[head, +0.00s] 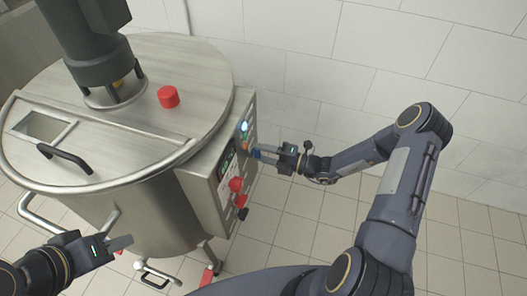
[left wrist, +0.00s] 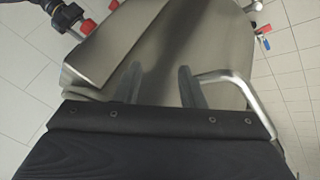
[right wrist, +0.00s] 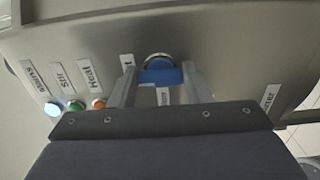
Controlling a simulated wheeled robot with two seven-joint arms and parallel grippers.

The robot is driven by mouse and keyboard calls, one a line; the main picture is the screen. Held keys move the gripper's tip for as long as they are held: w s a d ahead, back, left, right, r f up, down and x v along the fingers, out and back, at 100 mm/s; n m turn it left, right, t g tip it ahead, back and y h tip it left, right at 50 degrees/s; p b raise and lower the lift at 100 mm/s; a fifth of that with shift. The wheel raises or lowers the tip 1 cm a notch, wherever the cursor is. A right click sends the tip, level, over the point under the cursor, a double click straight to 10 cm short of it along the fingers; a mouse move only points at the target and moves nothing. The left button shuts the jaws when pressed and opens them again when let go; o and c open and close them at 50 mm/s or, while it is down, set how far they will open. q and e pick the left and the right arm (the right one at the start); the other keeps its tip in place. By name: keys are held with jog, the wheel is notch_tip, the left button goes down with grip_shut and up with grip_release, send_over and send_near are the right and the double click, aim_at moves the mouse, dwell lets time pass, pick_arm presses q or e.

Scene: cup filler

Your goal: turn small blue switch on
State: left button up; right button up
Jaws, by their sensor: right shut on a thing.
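The small blue switch (right wrist: 160,74) is on the grey control panel (right wrist: 220,45) of the steel machine. It sits between the two fingers of my right gripper (right wrist: 160,85) in the right wrist view. My right gripper is shut on it. In the head view my right gripper (head: 261,154) reaches the panel from the right, with a bit of blue at its fingertips. The label by the switch is partly hidden by a finger. My left gripper (head: 125,242) is beside the lower left of the tank. Its fingers (left wrist: 160,85) are apart with nothing between them.
A lit button (right wrist: 55,108), a green one (right wrist: 76,105) and an orange one (right wrist: 98,103) sit left of the switch. A red knob (head: 236,184) sticks out low on the panel. The steel tank (head: 150,215) fills the left; tiled floor is free at right.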

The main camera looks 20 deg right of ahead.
dwell(0.4)
jog(key=o, duration=1)
jog(key=v, duration=0.7)
jog(key=shift+s+d, duration=0.25)
jog(key=shift+d, duration=0.1)
